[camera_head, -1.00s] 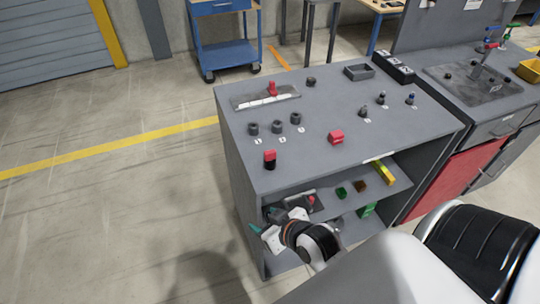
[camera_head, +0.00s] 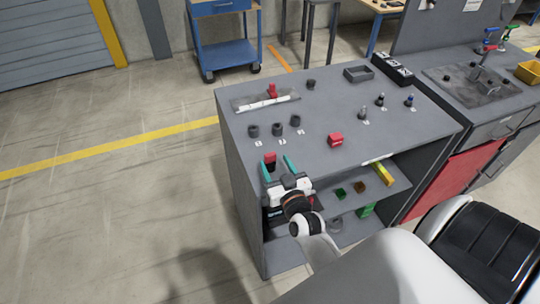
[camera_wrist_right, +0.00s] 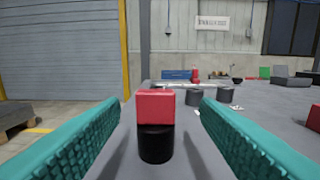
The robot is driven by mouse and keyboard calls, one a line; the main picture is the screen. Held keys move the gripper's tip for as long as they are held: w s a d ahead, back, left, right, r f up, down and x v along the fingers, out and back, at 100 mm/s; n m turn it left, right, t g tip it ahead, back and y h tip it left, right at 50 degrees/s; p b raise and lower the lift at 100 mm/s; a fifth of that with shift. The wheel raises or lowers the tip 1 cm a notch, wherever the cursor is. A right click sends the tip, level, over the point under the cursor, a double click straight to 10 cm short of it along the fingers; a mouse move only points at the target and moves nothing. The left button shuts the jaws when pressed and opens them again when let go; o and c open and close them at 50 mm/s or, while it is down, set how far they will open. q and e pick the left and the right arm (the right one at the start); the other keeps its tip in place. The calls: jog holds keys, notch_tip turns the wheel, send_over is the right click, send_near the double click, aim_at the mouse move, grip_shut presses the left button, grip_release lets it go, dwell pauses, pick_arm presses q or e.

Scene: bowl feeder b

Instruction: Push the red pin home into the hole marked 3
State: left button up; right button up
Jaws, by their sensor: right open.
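A narrow red pin (camera_head: 272,90) stands upright on a grey plate (camera_head: 246,104) with a white strip at the back left of the cabinet top. It also shows small in the wrist view (camera_wrist_right: 195,73). The hole numbers and its depth are too small to tell. My right gripper (camera_head: 280,165) is open at the front left edge of the top. Its teal fingers lie either side of a black cylinder with a red block on top (camera_wrist_right: 155,108), which appears just ahead, with gaps on both sides. My left gripper is not in view.
Several dark cylinders (camera_head: 278,130) with labels stand between the plate and my right gripper. A red block (camera_head: 335,140) lies mid-top. Small upright parts (camera_head: 380,99), a grey tray (camera_head: 358,73) and black boxes (camera_head: 393,69) are further right and back.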

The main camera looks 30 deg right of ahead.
aim_at(271, 159)
jog(key=x, duration=0.2)
jog(key=p+x, duration=0.1)
jog(key=x, duration=0.2)
jog(key=shift+w+a+p, duration=0.15)
jog(key=shift+w+p, duration=0.15)
jog(key=shift+w, duration=0.05)
jog(key=shift+w+f, duration=0.15)
jog(key=shift+w, duration=0.05)
jog(key=shift+s, duration=0.1)
jog(key=shift+c, duration=0.9)
jog(key=c, duration=0.9)
